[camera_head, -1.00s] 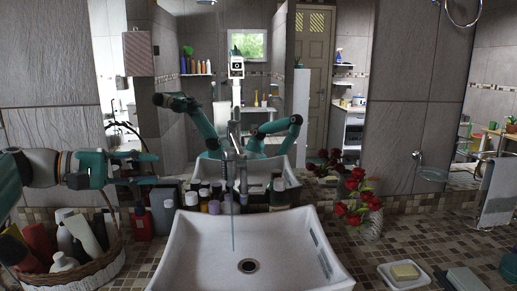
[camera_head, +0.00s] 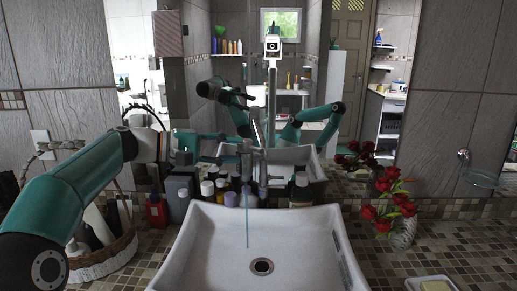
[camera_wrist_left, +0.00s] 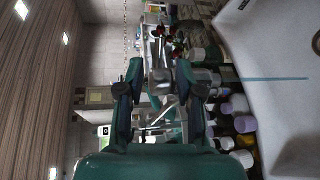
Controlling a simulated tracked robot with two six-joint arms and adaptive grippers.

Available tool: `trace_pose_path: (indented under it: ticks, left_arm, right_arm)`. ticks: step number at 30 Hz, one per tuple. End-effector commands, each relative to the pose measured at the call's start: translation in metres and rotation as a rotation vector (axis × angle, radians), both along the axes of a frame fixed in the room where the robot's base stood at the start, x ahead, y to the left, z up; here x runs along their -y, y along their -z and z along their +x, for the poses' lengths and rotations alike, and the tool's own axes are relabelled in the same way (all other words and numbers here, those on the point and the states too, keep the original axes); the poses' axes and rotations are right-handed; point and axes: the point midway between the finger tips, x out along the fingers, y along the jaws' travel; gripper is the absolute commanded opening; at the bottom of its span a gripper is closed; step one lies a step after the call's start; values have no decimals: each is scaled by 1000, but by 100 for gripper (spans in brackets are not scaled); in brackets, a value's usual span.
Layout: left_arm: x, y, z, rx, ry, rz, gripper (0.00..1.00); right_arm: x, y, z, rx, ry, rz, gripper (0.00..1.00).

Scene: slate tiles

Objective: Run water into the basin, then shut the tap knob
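The white basin (camera_head: 205,250) stands on the mosaic counter with a dark drain in its floor. A metal tap (camera_head: 262,165) rises behind it. A thin bluish stream of water (camera_head: 247,215) falls from the tap into the basin; it also shows in the left wrist view (camera_wrist_left: 265,79). My left gripper (camera_head: 236,146) is just left of the tap's upper part. In the left wrist view its two fingers (camera_wrist_left: 160,82) are apart, with shiny metal tap parts seen between them. I cannot make out the knob clearly or tell contact. My right gripper is not directly in view.
Several bottles (camera_head: 208,188) crowd behind the basin, below my left gripper. A wicker basket (camera_head: 105,258) of bottles is at left. Red flowers in a vase (camera_head: 403,235) and a soap dish (camera_head: 410,284) are at right. A mirror behind reflects me.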

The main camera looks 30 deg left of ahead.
Motion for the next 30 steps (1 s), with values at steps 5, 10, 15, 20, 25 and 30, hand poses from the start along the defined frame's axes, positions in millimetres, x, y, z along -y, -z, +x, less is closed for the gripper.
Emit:
trace_pose_path:
  ticks: [5, 10, 15, 20, 25, 30]
  left_arm:
    - [23, 6, 30, -1, 5, 1, 36]
    - [35, 10, 49, -1, 3, 0, 36]
    - [40, 12, 56, 0, 2, 1, 36]
    - [41, 13, 58, 0, 1, 1, 36]
    - [41, 13, 58, 0, 2, 1, 29]
    - [41, 13, 58, 0, 2, 1, 1]
  right_arm:
    - [0, -7, 0, 0, 0, 0, 40]
    - [0, -11, 0, 0, 0, 0, 40]
    - [0, -12, 0, 0, 0, 0, 40]
    - [0, -12, 0, 0, 0, 0, 40]
    - [0, -12, 0, 0, 0, 0, 40]
    - [0, -12, 0, 0, 0, 0, 40]
